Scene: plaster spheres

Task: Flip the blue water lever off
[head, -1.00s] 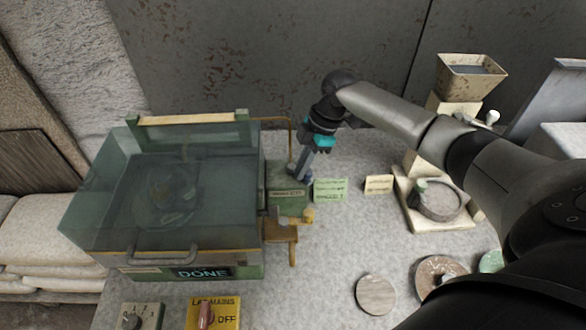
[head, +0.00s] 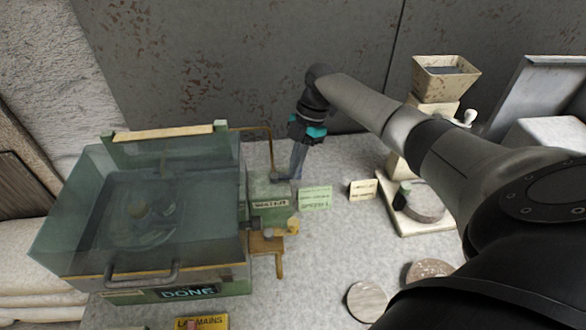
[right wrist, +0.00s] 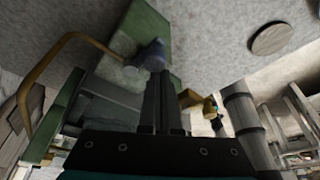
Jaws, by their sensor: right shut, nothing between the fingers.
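The blue water lever (head: 279,178) is a small dark blue piece on top of the green box beside the clear-lidded machine (head: 240,220). In the right wrist view, a blue-grey knob-like part (right wrist: 152,55) shows just beyond the fingertips. My right gripper (head: 296,174) points down, its fingers together and empty, right beside the lever at its right; I cannot tell whether they touch. In the right wrist view the shut fingers (right wrist: 163,85) overlap the view of the blue part. My left gripper is not in view.
The green box (head: 270,205) carries a label. A copper pipe (head: 268,135) rises behind it. Small cards (head: 315,197) stand to the right. A yellow mains panel (head: 201,322) is at the front. A hopper device (head: 445,78) stands at the back right. Bare grey tabletop lies between.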

